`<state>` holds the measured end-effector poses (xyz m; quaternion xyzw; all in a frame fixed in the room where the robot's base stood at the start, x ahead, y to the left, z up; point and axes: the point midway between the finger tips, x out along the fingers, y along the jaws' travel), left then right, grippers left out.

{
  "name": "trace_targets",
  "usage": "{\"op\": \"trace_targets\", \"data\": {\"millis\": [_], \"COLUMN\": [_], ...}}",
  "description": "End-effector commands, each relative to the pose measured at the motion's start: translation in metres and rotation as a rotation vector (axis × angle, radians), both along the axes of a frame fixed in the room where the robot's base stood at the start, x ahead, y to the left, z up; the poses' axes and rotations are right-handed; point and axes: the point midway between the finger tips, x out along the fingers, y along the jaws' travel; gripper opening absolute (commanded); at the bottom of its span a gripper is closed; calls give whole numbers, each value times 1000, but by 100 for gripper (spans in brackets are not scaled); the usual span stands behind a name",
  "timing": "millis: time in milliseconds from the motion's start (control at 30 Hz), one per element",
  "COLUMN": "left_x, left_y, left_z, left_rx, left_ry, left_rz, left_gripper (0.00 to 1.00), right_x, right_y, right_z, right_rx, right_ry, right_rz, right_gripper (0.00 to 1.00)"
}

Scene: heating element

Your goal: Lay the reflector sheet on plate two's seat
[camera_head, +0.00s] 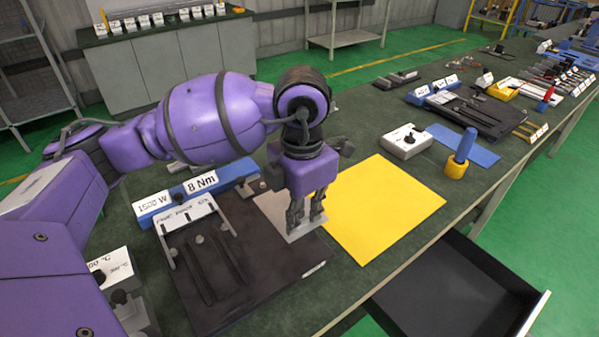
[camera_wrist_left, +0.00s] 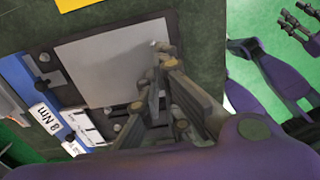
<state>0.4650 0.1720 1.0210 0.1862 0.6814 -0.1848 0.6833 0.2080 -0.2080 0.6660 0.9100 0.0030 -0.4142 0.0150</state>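The reflector sheet (camera_head: 272,206) is a thin light-grey square. It lies flat over the right part of a dark plate (camera_head: 262,308); the left wrist view shows the sheet (camera_wrist_left: 105,62) with the dark plate around it. I cannot tell whether it sits fully in its seat. My left gripper (camera_head: 306,225) points down over the sheet, its two fingers apart with a gap between them. In the left wrist view its fingers (camera_wrist_left: 160,85) overlap the sheet's edge; contact is unclear. My right gripper (camera_wrist_left: 297,22) shows small at that view's top right, its opening unclear.
A blue block (camera_head: 225,178) with "1500 W" and "8 Nm" labels stands behind the plate. A yellow mat (camera_head: 375,205) lies to the right. A blue-handled tool (camera_head: 462,150) and a white box (camera_head: 405,143) stand beyond it. An open drawer (camera_head: 455,290) juts out at the front.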

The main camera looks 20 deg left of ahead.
Motion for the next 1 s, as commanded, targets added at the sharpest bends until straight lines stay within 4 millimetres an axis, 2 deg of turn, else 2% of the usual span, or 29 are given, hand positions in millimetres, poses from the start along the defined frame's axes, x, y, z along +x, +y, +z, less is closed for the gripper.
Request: {"op": "trace_targets", "data": {"millis": [33,200,300,567,767,1000], "left_x": [1,6,8,11,11,11], "left_y": [16,39,47,59,59,59], "left_z": [-5,-39,-49,-64,-93,-94], "left_rx": [4,2,0,1,0,0], "left_ry": [3,5,4,3,2,-1], "left_rz": [9,4,1,1,-2,-2], "left_gripper": [0,0,0,0,0,0], "right_x": [-2,-5,-3,3,5,5], "right_y": [-1,-1,-1,0,1,1], "right_z": [1,0,1,5,7,7], "right_rx": [0,-1,-1,1,2,2], "right_ry": [3,9,5,-8,-12,-12], "right_rz": [-1,-2,-1,2,3,3], "right_gripper": [40,40,40,40,40,40]}}
